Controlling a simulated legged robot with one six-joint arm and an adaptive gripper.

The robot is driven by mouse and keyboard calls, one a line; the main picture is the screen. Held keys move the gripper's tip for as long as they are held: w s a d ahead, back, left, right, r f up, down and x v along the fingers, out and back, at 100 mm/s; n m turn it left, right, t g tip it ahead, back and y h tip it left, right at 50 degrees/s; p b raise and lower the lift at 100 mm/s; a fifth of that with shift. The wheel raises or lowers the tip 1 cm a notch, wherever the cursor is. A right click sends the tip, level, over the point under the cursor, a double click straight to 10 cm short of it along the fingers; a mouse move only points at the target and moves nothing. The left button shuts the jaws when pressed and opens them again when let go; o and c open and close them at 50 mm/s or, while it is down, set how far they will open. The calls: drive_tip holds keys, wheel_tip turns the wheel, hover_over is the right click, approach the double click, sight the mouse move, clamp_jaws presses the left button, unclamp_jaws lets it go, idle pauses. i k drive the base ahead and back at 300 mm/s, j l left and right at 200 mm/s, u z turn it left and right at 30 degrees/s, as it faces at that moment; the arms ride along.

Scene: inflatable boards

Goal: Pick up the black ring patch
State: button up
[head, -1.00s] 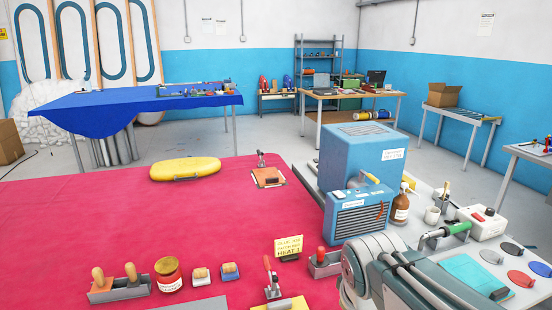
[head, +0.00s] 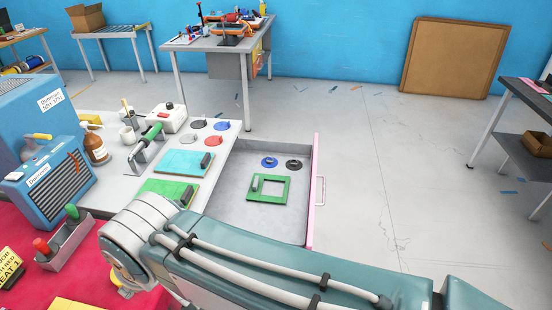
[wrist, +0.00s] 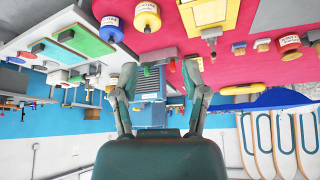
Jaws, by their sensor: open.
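In the head view a black round patch (head: 293,164) lies in an open grey drawer, beside a blue round patch (head: 269,161). A second dark round patch (head: 198,124) lies on the grey bench top near a blue, a grey and a red one. I cannot tell from the view which dark one is a ring. My gripper (wrist: 158,72) shows open and empty in the wrist view, fingers apart. It is outside the head view, where only my arm crosses the lower part. The wrist view is upside down and faces the blue machine, away from the drawer.
The open drawer (head: 225,208) has a pink front (head: 315,190) with a handle. Teal and green boards, a green-handled tool and a brown bottle (head: 95,148) stand on the bench.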

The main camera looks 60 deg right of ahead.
sight(293, 164)
drive_tip(key=z, duration=2.25)
drive_tip(key=u, duration=2.85)
drive_tip(key=z, duration=2.6)
drive_tip(key=l+z, duration=0.25)
